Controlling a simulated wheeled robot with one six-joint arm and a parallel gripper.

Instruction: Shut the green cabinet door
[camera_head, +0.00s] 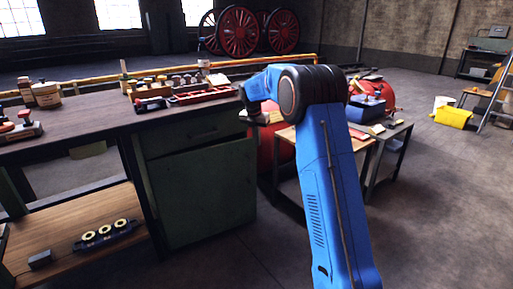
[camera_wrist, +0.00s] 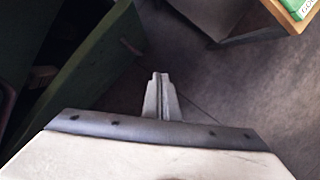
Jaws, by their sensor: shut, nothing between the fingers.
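The green cabinet door (camera_head: 203,197) is the flat panel below a green drawer front (camera_head: 195,133), under the workbench. In the head view I cannot tell clearly how far it stands from its frame. In the wrist view a green panel (camera_wrist: 92,75), seemingly this door, runs slantwise at left with a dark gap behind it, so it looks ajar. My gripper (camera_wrist: 160,78) is shut and empty, over floor to the right of that panel and apart from it in the picture. In the head view my gripper (camera_head: 252,115) is small and dark, near the bench's right end.
The workbench top (camera_head: 90,125) carries bottles, a red tray (camera_head: 203,96) and small parts. A lower shelf (camera_head: 75,225) holds a dark block with brass rings (camera_head: 107,234). A low wooden table (camera_head: 350,143) with a blue toolbox (camera_head: 366,108) stands to the right. Floor before the cabinet is clear.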

